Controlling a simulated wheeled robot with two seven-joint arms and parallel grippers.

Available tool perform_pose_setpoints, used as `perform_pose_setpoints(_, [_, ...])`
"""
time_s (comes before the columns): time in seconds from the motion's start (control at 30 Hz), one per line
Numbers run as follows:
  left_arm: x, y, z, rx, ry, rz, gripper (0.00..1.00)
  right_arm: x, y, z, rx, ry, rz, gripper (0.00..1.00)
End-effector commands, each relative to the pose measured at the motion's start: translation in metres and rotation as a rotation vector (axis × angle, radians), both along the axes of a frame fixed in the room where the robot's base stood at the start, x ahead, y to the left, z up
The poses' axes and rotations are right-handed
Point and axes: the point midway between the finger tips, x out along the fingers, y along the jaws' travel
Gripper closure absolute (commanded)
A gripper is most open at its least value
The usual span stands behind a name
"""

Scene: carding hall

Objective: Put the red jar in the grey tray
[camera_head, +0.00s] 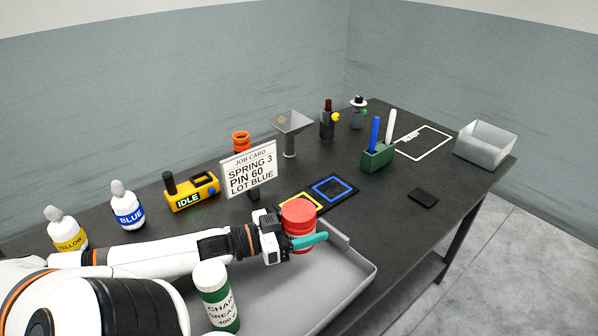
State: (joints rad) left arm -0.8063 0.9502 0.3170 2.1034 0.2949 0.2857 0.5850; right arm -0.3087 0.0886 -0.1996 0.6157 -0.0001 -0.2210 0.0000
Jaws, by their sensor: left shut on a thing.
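The red jar (299,215) is upright in my left gripper (296,243), which is shut on it. A teal finger lies across the front of the jar's lower part and hides some of it. The jar appears over the far side of a shallow grey tray (352,268) at the front of the table. I cannot tell how high the jar is above the tray or whether its base touches it. My left arm covers the tray's left part. My right gripper is not in view.
A green and white chain grease can (217,297) stands at the tray's left part. Behind the jar are a job card (249,173) and a dark mat with blue and yellow squares (333,188). A grey bin (486,146) stands far right.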

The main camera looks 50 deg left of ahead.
Motion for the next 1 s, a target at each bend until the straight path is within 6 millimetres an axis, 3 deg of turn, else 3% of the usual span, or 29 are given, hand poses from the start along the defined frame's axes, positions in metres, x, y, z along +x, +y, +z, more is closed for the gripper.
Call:
perform_pose_setpoints(0.1, [0.001, 0.001, -0.032, -0.002, -0.004, 0.002, 0.72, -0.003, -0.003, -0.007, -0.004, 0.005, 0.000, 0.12])
perform_pose_setpoints(0.3, [0.001, 0.000, -0.066, 0.000, -0.004, 0.000, 0.72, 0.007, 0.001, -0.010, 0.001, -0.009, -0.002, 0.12])
perform_pose_setpoints(0.7, [0.001, 0.000, -0.109, -0.001, -0.004, -0.001, 0.72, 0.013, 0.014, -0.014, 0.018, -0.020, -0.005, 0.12])
perform_pose_setpoints(1.0, [0.000, 0.000, -0.112, 0.001, -0.004, -0.002, 0.72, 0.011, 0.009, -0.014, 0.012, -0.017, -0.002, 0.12])
